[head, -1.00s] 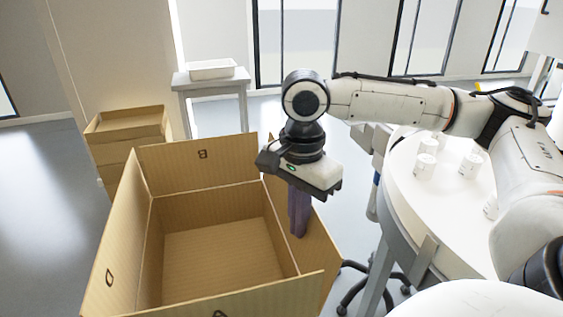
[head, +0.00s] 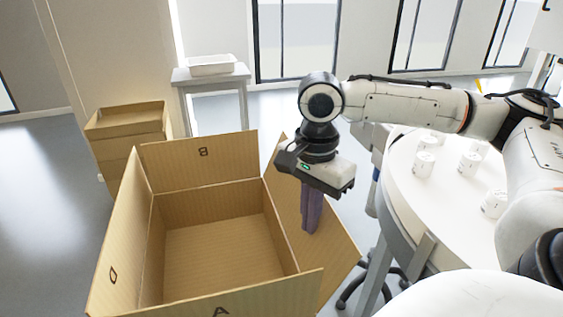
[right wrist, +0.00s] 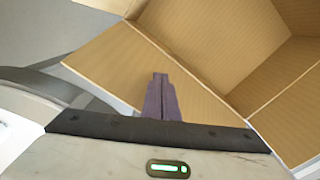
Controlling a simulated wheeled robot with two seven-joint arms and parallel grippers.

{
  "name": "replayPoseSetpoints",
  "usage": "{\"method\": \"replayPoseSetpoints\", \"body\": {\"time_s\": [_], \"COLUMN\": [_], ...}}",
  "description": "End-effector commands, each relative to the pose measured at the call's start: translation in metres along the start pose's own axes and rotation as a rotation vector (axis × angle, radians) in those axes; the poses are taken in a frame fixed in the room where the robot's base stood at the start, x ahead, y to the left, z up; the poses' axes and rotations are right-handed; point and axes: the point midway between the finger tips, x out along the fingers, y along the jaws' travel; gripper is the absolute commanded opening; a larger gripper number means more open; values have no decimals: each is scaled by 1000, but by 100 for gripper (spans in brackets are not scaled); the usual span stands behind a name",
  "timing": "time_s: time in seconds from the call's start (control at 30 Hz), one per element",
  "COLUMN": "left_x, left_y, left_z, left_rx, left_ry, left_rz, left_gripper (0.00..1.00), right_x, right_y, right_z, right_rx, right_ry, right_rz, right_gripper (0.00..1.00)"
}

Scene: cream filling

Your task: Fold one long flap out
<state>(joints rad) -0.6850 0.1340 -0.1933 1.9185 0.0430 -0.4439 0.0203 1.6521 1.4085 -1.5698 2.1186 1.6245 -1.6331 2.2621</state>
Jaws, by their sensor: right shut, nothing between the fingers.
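The open cardboard box (head: 215,250) stands in the middle of the head view, its inside empty. Its right long flap (head: 335,240) leans outward to the right. The left long flap (head: 120,245), the back flap marked B (head: 203,152) and the front flap marked A (head: 225,305) stand up or lean slightly. My right gripper (head: 310,230) points down with its purple fingers shut and empty, over the inner face of the right flap; whether they touch it I cannot tell. In the right wrist view the fingers (right wrist: 160,95) lie in front of that flap (right wrist: 200,105). My left gripper is not in view.
A round white table (head: 400,195) with several white containers (head: 470,162) stands at the right. Another cardboard box (head: 125,120) is at the back left. A small table (head: 210,75) with a white tray stands behind. Floor at left is clear.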

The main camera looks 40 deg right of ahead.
Motion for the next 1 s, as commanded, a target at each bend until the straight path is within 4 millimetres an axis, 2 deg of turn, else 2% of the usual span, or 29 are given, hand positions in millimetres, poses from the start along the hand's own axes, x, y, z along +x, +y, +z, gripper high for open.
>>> {"method": "replayPoseSetpoints", "body": {"time_s": [0.37, 0.77, 1.0], "left_x": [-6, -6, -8], "left_y": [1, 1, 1], "left_z": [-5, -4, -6], "left_rx": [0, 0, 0], "left_ry": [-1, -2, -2], "left_rz": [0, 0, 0], "left_gripper": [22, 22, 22], "right_x": [6, 7, 14], "right_y": [11, 11, 17], "right_z": [-18, -19, -29], "right_rx": [2, 1, 4], "right_ry": [1, 0, 0], "right_rz": [2, 0, 2], "right_gripper": [0, 0, 0]}}
